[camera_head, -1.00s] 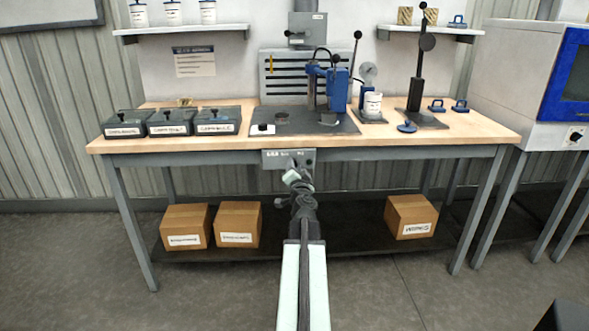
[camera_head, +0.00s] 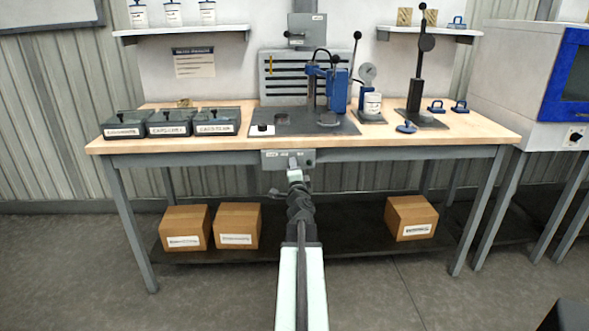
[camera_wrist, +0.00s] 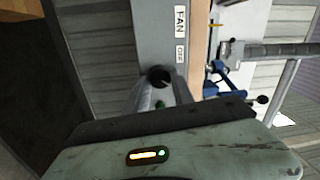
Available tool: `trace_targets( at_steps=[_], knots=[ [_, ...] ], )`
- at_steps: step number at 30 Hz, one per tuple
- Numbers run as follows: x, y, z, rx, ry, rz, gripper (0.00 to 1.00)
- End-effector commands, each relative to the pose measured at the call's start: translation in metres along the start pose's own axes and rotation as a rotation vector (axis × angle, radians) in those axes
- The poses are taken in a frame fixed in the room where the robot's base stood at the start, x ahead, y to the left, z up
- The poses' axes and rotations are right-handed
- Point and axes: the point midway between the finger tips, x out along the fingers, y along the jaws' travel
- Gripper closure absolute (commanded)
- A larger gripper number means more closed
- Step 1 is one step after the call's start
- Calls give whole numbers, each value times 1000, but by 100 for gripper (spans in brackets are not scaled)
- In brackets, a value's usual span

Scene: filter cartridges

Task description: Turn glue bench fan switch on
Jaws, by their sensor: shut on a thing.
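The grey fan switch box (camera_head: 274,160) hangs under the front edge of the wooden bench. In the wrist view its panel (camera_wrist: 157,25) shows a FAN label and a smaller label that seems to read OFF. A dark round-ended switch lever (camera_wrist: 160,75) sticks out below the labels in that view. My gripper (camera_head: 294,172) is at the lower middle of the box. In the wrist view my gripper (camera_wrist: 158,92) is shut on the lever, its fingers at either side. The lever's base and exact tilt are partly hidden.
The bench top (camera_head: 375,133) above carries several dark lidded boxes at left and a blue press (camera_head: 338,90) in the middle. Cardboard boxes (camera_head: 238,225) stand on the lower shelf at both sides of my arm. The floor in front is clear.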

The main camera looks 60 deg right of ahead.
Motion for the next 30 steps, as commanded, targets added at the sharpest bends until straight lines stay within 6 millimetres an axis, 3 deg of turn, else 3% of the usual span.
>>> trace_targets(
  at_steps=[12, 13, 15, 25, 30],
  knots=[
    [-1, 0, 2, 7, -2, -1, 100],
    [-1, 0, 2, 6, -2, -1, 65],
    [-1, 0, 2, 6, -2, -1, 49],
    [-2, 0, 2, 5, -1, 0, 49],
    [-19, 0, 7, 6, 0, 0, 49]
  ],
)
